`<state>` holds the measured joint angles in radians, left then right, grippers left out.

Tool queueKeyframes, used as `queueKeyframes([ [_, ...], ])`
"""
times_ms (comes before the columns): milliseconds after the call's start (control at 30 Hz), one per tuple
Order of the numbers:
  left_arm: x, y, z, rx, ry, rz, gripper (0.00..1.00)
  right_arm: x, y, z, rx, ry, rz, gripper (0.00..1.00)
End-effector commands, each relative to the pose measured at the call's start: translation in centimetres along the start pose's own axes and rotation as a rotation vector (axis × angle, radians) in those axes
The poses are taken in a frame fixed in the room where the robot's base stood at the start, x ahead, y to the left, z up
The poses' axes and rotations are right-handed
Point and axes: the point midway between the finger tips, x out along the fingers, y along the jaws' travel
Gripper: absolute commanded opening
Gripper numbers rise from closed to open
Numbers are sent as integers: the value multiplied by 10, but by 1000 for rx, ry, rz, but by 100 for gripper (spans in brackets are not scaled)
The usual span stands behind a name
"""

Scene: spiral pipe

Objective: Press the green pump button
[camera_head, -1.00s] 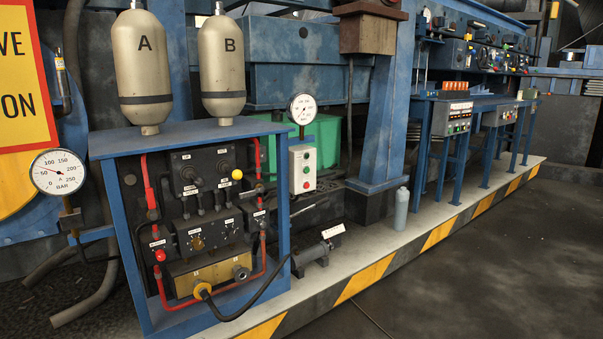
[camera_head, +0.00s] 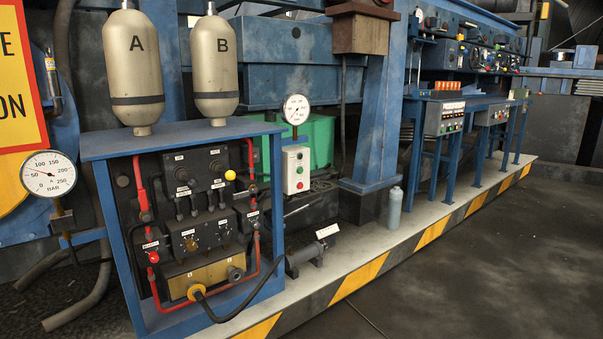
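A small grey-white button box (camera_head: 296,170) stands just right of the blue hydraulic cabinet, below a round gauge. On its front are a green button (camera_head: 299,170) and a red button (camera_head: 299,185), with a pale spot above them. Nothing covers the box. Neither of my grippers shows in the head view.
The blue cabinet (camera_head: 184,138) carries tanks A (camera_head: 134,70) and B (camera_head: 213,70). A gauge (camera_head: 296,109) is above the button box, and another gauge (camera_head: 48,174) is at the left. A grey bottle (camera_head: 395,207) stands on the striped ledge (camera_head: 358,278). The dark floor (camera_head: 480,270) at right is clear.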

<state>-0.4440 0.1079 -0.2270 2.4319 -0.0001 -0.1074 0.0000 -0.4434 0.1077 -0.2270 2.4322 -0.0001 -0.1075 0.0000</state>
Motion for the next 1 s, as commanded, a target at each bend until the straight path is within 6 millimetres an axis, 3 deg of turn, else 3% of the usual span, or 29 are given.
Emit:
queueKeyframes([
  [333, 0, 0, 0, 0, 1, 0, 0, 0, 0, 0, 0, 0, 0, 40],
  [1000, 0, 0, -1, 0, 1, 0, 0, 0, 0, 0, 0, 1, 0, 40],
])
